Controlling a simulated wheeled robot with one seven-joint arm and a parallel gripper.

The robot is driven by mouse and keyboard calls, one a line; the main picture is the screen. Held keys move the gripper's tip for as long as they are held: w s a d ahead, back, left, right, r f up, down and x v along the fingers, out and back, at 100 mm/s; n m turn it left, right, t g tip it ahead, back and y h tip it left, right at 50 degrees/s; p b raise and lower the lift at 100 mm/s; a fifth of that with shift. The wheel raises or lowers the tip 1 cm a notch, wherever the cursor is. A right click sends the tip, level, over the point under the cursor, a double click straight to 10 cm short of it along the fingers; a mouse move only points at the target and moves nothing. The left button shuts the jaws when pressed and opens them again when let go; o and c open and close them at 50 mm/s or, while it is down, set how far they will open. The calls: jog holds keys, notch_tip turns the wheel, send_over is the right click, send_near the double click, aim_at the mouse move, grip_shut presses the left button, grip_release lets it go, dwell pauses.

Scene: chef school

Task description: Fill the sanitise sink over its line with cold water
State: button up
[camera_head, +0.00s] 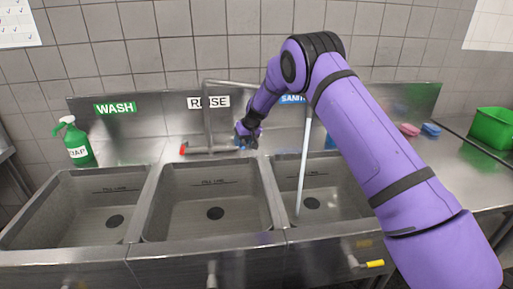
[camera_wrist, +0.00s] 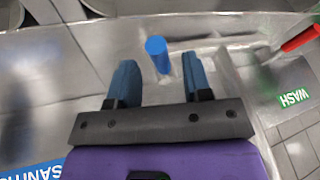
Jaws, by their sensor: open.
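The sanitise sink (camera_head: 335,190) is the right one of three. A pale stream of water (camera_head: 303,160) falls from the spout (camera_head: 255,84) into it beside the dark drain (camera_head: 311,203). Its fill line shows on the back wall; I see no clear water surface, and my arm hides its right part. The tap has a red handle (camera_head: 183,149) at left and a blue handle at right. My gripper (camera_head: 246,141) is at the blue handle. In the wrist view the blue handle (camera_wrist: 157,54) lies between the open fingertips (camera_wrist: 155,75), with gaps on both sides.
The rinse sink (camera_head: 180,200) and wash sink (camera_head: 75,205) look empty. A yellow-tipped lever (camera_head: 374,264) sticks out below the sanitise sink. A green soap bottle (camera_head: 77,144) stands left.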

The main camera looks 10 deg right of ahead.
jog(key=s+d, duration=0.8)
jog(key=s, duration=0.1)
dwell(7.1)
